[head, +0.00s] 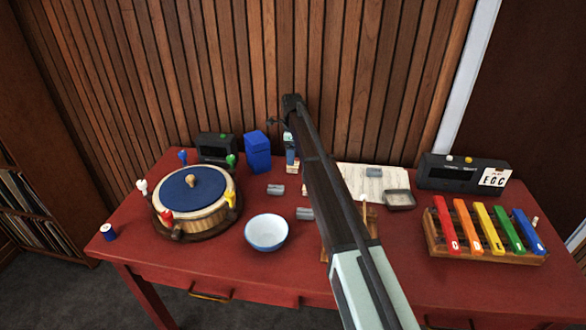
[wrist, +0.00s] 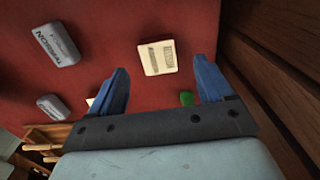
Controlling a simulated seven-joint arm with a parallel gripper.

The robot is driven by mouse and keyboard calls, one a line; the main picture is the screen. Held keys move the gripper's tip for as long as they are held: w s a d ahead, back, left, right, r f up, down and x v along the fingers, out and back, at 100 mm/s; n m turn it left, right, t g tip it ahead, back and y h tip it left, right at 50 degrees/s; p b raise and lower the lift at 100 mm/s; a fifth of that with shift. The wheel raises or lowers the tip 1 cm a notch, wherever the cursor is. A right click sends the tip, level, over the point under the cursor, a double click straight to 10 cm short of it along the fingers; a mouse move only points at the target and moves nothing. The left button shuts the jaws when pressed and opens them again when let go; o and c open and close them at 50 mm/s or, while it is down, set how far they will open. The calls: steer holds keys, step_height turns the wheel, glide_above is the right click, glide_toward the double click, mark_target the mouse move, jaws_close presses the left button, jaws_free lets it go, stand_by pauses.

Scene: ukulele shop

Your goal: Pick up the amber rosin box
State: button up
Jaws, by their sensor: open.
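A pale cream box with dark print (wrist: 157,57) lies on the red table in the wrist view. It is the closest match to the amber rosin box, though it looks more cream than amber. My gripper (wrist: 160,80) is open, with its two blue fingers on either side of the space in front of this box. Nothing is held between them. In the head view my gripper (head: 291,157) is over the back middle of the table, and I cannot clearly make out the cream box beneath it.
Grey boxes (head: 276,189) (head: 305,213) lie nearby. A blue box (head: 257,152) stands left of my gripper. A drum-like round game (head: 192,189), white bowl (head: 266,231), open paper (head: 357,180), coloured chime bars (head: 480,230) and dark device (head: 464,172) stand around. The wooden wall is close behind.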

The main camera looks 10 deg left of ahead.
mark_target(293, 167)
steer(key=shift+s+d+f, duration=0.1)
steer(key=shift+d+f, duration=0.05)
steer(key=shift+f, duration=2.2)
steer(key=shift+c, duration=0.5)
steer(key=c, duration=1)
steer(key=shift+r, duration=0.15)
